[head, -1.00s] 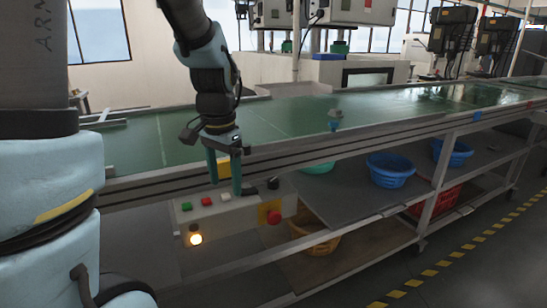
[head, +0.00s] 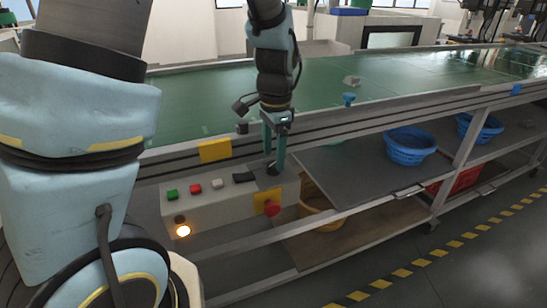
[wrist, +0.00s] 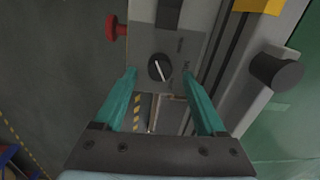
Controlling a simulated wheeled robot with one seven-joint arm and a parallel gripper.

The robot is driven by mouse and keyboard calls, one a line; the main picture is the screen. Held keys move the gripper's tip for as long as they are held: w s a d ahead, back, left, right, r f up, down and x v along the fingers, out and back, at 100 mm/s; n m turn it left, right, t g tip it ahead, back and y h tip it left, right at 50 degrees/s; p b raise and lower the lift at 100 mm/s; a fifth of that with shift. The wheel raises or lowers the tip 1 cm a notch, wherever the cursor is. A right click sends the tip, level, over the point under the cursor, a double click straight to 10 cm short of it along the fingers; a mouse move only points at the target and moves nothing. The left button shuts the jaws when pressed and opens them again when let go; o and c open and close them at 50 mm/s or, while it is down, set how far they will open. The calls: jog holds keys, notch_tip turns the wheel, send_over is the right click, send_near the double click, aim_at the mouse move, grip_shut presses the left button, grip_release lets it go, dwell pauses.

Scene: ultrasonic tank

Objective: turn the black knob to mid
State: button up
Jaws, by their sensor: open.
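The black knob (wrist: 159,67) is round with a white pointer line, on the grey control box (head: 222,207). In the wrist view its pointer runs from slightly upper left to lower right. Faint marks near it are too small to read. In the head view the knob (head: 271,168) shows at the box's right end, partly covered by my fingers. My gripper (wrist: 159,74) is open, its two teal fingers pointing at the box. In the wrist view the knob appears between the fingertips, with a gap on each side. I cannot tell whether they touch it.
The box also carries a green button (head: 172,194), a red button (head: 195,188), a white button (head: 217,183), a black switch (head: 244,177), a red emergency stop (head: 272,208) and a lit lamp (head: 183,231). The green conveyor (head: 210,105) runs behind.

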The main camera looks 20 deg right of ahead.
jog(key=shift+f, duration=1.15)
grip_shut()
